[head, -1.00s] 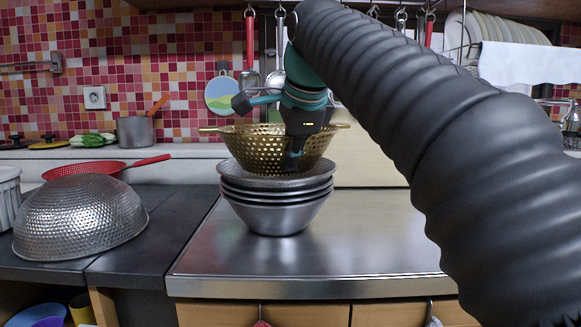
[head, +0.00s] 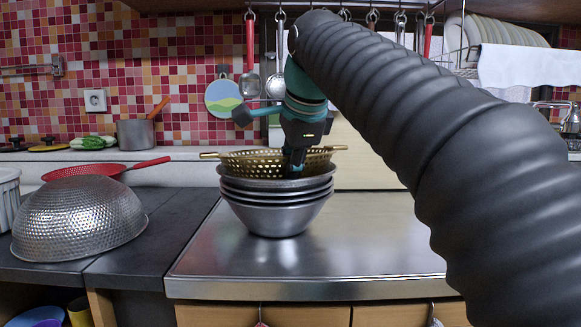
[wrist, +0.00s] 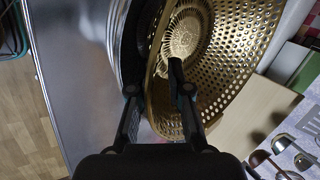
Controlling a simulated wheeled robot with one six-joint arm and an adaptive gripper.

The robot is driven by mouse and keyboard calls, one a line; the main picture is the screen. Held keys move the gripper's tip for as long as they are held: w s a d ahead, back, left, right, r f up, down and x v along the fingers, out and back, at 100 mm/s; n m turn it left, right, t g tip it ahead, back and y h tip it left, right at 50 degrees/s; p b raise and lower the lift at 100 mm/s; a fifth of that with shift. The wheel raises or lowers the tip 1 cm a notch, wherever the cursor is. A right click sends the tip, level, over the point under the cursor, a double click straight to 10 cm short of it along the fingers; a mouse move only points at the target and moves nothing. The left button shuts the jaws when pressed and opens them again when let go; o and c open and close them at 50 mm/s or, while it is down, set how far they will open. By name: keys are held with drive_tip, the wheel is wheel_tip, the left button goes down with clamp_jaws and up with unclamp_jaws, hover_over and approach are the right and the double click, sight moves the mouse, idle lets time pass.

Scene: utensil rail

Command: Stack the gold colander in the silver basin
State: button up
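The gold colander (head: 240,163) sits down inside the top of a stack of several silver basins (head: 278,212) on the steel counter. Its two side handles show just above the basin rim, and its lower part is hidden in the basin. It also shows in the wrist view (wrist: 235,75), with the basin rim close beside it at left. My gripper (head: 293,168) is over the colander's near side. In the wrist view, its fingers (wrist: 155,85) stand apart with the colander's wall between them, one inside and one outside. They look clear of the wall.
A silver dimpled bowl (head: 80,218) lies upside down on the dark counter at left. A red strainer (head: 85,171) and a grey pot (head: 136,133) are behind it. Utensils hang from the rail above, such as a ladle (head: 250,84). The steel counter (head: 370,240) is clear in front and at right.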

idle(0.3)
drive_tip(key=shift+w+r+p+v, duration=0.3)
drive_tip(key=shift+p+v, duration=1.55)
drive_tip(key=shift+v, duration=4.7)
drive_tip(key=s+d+f+n, duration=0.4)
drive_tip(key=s+f+n, duration=0.1)
drive_tip(key=f, duration=0.8)
drive_tip(key=s+d+f+n+h, duration=0.1)
drive_tip(key=s+d+f+n, duration=0.2)
drive_tip(key=f, duration=1.1)
drive_tip(key=s+d+f+n, duration=0.4)
drive_tip(key=s+f+n, duration=0.2)
drive_tip(key=s+f, duration=0.3)
drive_tip(key=shift+d+f+n+g+h, duration=0.15)
drive_tip(key=shift+d+f+n+h, duration=0.05)
drive_tip(key=shift+f, duration=0.85)
drive_tip(key=shift+d+f+n+g+h, duration=0.15)
drive_tip(key=shift+f+n+h, duration=0.05)
drive_tip(key=shift+f, duration=0.9)
